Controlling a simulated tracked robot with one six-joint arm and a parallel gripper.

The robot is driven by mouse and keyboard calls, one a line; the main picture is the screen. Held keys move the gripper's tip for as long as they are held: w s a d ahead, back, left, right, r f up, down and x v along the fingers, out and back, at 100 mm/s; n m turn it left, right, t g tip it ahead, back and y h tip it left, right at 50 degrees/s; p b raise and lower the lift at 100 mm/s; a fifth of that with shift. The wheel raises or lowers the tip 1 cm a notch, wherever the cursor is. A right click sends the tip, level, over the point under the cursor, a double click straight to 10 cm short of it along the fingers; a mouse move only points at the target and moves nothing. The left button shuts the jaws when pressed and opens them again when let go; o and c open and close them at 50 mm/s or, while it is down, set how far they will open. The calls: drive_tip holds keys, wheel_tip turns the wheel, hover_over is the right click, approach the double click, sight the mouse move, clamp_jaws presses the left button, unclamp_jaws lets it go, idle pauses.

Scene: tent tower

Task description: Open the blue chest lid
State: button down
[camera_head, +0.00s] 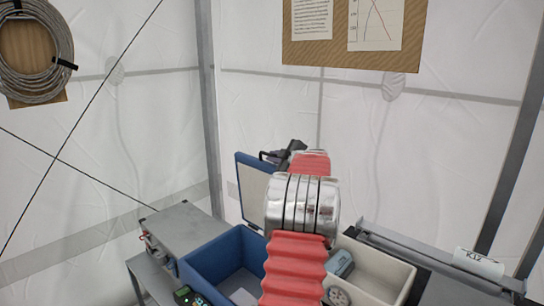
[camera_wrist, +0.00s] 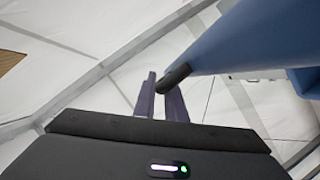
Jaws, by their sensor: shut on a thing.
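The blue chest (camera_head: 205,262) stands open below my arm, and its inside shows. Its lid (camera_head: 246,188) stands raised, roughly upright, at the back, with a pale inner face; the lid's blue edge also fills the upper right of the wrist view (camera_wrist: 240,45). A dark handle (camera_wrist: 173,77) sticks out from the lid's edge. My gripper (camera_wrist: 160,92) is shut on this handle, its two purple-grey fingers on either side of it. In the head view my gripper (camera_head: 284,152) is at the lid's top edge, partly hidden by my red and silver arm.
A beige bin (camera_head: 385,268) with a few items stands right of the chest. A white roll marked K12 (camera_head: 478,264) lies at the right. White tent walls and grey poles are close behind the lid.

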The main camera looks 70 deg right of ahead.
drive_tip(key=shift+w+a+f, duration=0.15)
drive_tip(key=shift+a+f, duration=0.05)
drive_tip(key=shift+a, duration=0.1)
drive_tip(key=shift+d, duration=0.1)
drive_tip(key=c, duration=2.1)
unclamp_jaws()
drive_tip(key=shift+r, duration=0.15)
drive_tip(key=shift+s+a+r, duration=0.2)
drive_tip(key=shift+s+a, duration=0.2)
drive_tip(key=shift+s, duration=0.2)
drive_tip(key=v, duration=1.2)
drive_tip(key=shift+s+a+f, duration=0.1)
drive_tip(key=shift+s, duration=0.05)
